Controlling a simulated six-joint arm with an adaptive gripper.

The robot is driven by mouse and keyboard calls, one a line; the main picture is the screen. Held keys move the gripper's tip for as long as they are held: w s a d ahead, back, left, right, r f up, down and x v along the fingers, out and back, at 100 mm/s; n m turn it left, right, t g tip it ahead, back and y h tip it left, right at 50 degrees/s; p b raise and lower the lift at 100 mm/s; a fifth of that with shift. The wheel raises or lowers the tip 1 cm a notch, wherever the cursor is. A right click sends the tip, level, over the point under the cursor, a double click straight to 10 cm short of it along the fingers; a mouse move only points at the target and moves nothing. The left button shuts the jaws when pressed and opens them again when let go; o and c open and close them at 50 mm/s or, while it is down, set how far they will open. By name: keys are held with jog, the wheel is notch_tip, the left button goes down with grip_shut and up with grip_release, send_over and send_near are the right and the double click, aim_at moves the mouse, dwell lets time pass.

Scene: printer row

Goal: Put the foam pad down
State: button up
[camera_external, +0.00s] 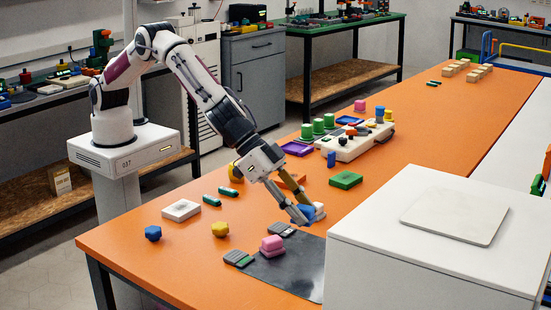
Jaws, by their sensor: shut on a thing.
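My gripper (303,211) reaches down over the near part of the orange table, close to the dark mat. It is shut on a small blue piece, which I take to be the foam pad (306,213). The fingers hide part of it, and I cannot tell whether its underside touches anything. A pale pinkish block (319,211) is right beside the fingertips, partly hidden by them. A pink block (272,244) sits on the dark mat (291,270), with grey-and-green pieces (239,259) at the mat's left edge.
A white box-shaped machine (430,240) stands at the right and hides part of the mat. A yellow piece (220,229), a blue piece (153,233) and a white block (181,210) lie to the left. A green block (346,180) and a cream case (350,145) are farther back.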

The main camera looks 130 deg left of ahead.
jog(key=shift+w+d+r+m+h, duration=0.4)
jog(key=shift+r+m, duration=0.1)
jog(key=shift+r, duration=0.1)
jog(key=shift+d+m+h, duration=0.1)
jog(key=shift+m+h, duration=0.2)
jog(key=shift+m, duration=0.1)
send_over(312, 262)
jog(key=s, duration=0.3)
jog(key=shift+s+f, duration=0.2)
jog(key=shift+f, duration=2.9)
jog(key=shift+f, duration=0.1)
jog(key=shift+f, duration=1.75)
jog(key=shift+f, duration=0.1)
